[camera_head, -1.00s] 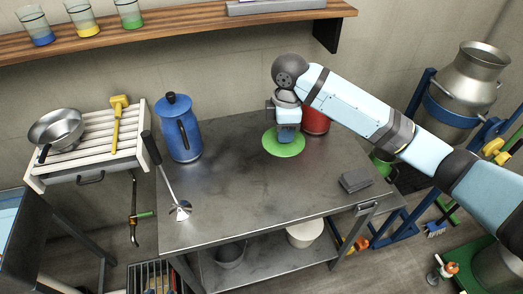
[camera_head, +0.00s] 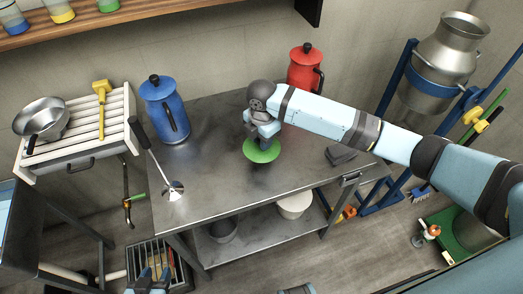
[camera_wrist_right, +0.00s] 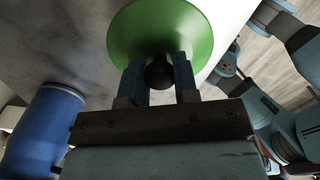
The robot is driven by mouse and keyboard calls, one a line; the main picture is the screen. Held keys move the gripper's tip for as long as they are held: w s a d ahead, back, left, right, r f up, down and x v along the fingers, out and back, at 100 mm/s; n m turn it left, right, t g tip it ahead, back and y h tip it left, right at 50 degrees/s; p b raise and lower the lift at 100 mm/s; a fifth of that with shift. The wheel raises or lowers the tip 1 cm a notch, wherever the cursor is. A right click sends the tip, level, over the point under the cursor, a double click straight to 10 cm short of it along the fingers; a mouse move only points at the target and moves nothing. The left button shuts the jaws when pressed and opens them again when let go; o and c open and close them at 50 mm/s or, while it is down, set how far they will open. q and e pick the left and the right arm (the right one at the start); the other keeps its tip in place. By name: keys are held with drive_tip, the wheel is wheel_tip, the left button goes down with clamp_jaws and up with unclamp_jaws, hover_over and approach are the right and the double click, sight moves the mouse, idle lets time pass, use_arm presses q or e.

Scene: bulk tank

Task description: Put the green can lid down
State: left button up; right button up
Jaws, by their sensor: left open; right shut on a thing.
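The green can lid (camera_head: 262,153) is a round disc over the middle of the steel table (camera_head: 215,185). My right gripper (camera_head: 264,136) is above the lid and shut on its black knob. The right wrist view shows the lid's green face (camera_wrist_right: 165,25) and the dark knob (camera_wrist_right: 159,74) between the two fingers. I cannot tell whether the lid touches the tabletop or hangs just above it. My left gripper (camera_head: 150,281) is at the bottom edge of the head view, partly cut off, open and empty, away from the table.
A blue lidded can (camera_head: 164,112) and a long-handled tool (camera_head: 172,188) are on the table's left. A red can (camera_head: 305,70) stands at the back right. A dark grey block (camera_head: 341,155) lies near the right edge. The tabletop's front middle is clear.

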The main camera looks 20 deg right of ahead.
drive_tip(key=shift+f, duration=3.05)
drive_tip(key=shift+f, duration=0.15)
drive_tip(key=o, duration=0.9)
drive_tip(key=shift+o, duration=0.2)
drive_tip(key=shift+r, duration=0.45)
wheel_tip(320, 180, up, 12)
drive_tip(key=shift+f, duration=0.25)
